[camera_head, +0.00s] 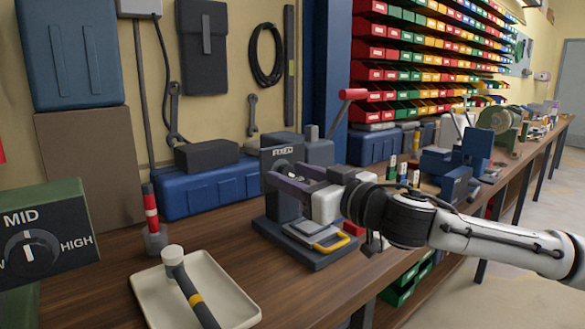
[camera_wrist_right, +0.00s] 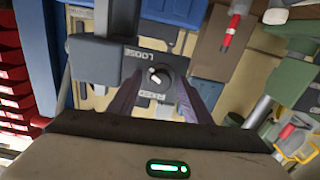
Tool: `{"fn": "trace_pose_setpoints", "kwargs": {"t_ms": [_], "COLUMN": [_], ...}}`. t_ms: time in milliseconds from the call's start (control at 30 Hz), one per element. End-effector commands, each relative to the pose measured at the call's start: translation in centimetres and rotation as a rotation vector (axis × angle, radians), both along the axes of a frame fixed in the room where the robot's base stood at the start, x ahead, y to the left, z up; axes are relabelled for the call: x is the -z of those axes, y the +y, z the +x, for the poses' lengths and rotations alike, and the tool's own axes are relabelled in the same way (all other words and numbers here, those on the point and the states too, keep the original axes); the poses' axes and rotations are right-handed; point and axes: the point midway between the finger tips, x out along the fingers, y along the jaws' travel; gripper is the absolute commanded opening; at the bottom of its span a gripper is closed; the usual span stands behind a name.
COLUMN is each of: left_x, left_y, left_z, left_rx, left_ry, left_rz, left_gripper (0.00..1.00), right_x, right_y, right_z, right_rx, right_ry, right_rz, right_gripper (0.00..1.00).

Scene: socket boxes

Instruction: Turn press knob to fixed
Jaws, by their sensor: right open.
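The press (camera_head: 283,203) stands on the wooden bench, with a dark upright body, a flat base and a red-tipped lever. Its knob (camera_wrist_right: 155,74) is a dark round dial with a white mark, on a grey face lettered LOOSE and FIXED in the right wrist view. The mark's exact setting is too small to tell. My right gripper (camera_head: 279,174) is open in front of the press face. Its two fingers (camera_wrist_right: 155,90) show on either side of the knob in the wrist view; I cannot tell whether they touch it. My left gripper is not in view.
A cream tray (camera_head: 150,289) holding a mallet (camera_head: 186,290) lies at the front. A red-and-white tool (camera_head: 151,211) stands behind it. A green box with a MID/HIGH dial (camera_head: 30,250) is at left. A blue case (camera_head: 205,190) sits behind the press.

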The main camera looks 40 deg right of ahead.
Motion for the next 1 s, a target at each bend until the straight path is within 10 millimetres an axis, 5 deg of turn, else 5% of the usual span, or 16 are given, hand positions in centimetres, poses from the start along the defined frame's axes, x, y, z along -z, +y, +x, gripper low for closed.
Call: {"fn": "trace_pose_setpoints", "kwargs": {"t_ms": [333, 600, 1000], "left_x": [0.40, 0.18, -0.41], "left_y": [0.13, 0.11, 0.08], "left_z": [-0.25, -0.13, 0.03], "left_rx": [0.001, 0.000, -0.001], "left_ry": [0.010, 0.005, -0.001], "left_rz": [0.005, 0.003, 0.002], "left_gripper": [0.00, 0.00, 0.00], "right_x": [0.00, 0.00, 0.00], "right_y": [0.09, 0.09, 0.09], "right_z": [0.23, 0.22, 0.22], "right_rx": [-0.001, -0.001, -0.001], "right_ry": [0.000, 0.000, -0.006], "right_rz": [-0.001, -0.001, -0.089], "right_gripper": [0.45, 0.04, 0.04]}}
